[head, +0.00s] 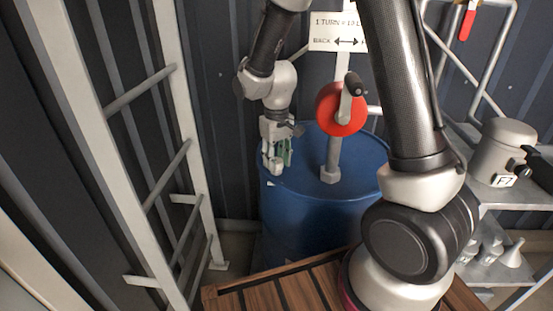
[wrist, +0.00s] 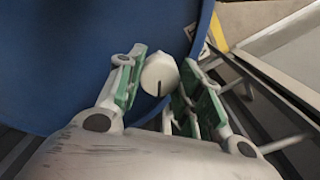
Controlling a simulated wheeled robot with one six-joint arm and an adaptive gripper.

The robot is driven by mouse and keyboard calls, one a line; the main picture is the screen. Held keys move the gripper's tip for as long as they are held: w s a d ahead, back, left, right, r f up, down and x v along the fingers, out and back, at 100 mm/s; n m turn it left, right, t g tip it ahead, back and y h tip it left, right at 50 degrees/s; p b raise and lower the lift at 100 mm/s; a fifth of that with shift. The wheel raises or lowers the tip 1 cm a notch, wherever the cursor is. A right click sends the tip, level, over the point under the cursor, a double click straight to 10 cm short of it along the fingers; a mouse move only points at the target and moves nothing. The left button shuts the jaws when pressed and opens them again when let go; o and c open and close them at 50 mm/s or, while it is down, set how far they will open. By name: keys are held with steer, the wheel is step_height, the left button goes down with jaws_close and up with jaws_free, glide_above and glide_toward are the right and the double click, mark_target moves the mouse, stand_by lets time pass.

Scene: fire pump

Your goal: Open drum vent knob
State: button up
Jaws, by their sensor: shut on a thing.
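The blue drum (head: 320,215) stands in the middle of the head view, and its top fills much of the wrist view (wrist: 70,60). The vent knob (wrist: 160,74) is a small white knob with a dark line on its face, near the drum's rim. My gripper (wrist: 160,85) has its green-padded fingers on either side of the knob and is shut on it. In the head view my gripper (head: 276,162) reaches down at the left part of the drum top; there the knob is hidden by the fingers.
A red hand-crank pump (head: 341,110) on a grey post rises from the drum top, right of my gripper. A pale ladder (head: 180,90) stands at the left. A metal shelf (head: 510,196) with a grey can (head: 500,150) is at the right. Wooden slats (head: 290,290) lie in front.

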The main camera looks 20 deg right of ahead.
mark_target(277, 161)
steer(key=n, duration=0.4)
steer(key=shift+n, duration=0.3)
steer(key=n, duration=0.4)
stand_by(0.5)
steer(key=o, duration=1)
steer(key=shift+o, duration=0.2)
steer(key=shift+r, duration=0.15)
step_height(277, 161, up, 12)
